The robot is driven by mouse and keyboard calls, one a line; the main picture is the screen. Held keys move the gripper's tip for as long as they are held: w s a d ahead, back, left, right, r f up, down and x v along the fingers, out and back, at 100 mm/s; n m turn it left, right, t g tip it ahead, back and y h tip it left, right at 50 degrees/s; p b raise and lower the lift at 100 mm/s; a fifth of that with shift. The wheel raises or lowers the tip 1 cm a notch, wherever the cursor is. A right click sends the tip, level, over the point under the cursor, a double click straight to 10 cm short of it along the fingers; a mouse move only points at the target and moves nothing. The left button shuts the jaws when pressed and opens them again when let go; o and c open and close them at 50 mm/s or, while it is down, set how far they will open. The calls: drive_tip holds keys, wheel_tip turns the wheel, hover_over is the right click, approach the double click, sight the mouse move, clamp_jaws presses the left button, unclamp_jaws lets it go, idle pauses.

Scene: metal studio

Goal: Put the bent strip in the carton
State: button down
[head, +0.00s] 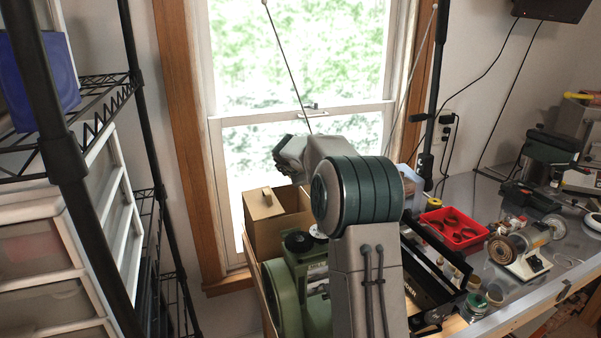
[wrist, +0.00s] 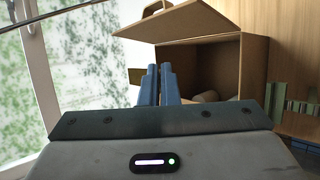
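The carton (head: 262,232) stands open below the window in the head view. In the wrist view the carton (wrist: 254,70) shows its open side, just beyond my fingers and to the right. My gripper (wrist: 161,68) has its two blue fingers close together, in front of the carton's left edge. A small dark-gold piece, which looks like the bent strip (wrist: 137,76), sticks out left of the fingertips; most of it is hidden by the fingers. In the head view my arm hides the fingers and the strip.
Pale rounded things (wrist: 206,97) lie inside the carton. A green machine (head: 287,290) stands in front of the carton. A red tray (head: 454,228) and a bench grinder (head: 527,250) are on the bench at right. A wire shelf (head: 100,85) is at left.

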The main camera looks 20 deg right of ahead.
wheel_tip(320, 180, down, 6)
drive_tip(key=b, duration=0.5)
drive_tip(key=shift+f, duration=0.15)
drive_tip(key=c, duration=2.1)
unclamp_jaws()
drive_tip(key=o, duration=0.5)
drive_tip(key=b+v, duration=0.1)
drive_tip(key=v, duration=1.3)
drive_tip(key=shift+b, duration=0.3)
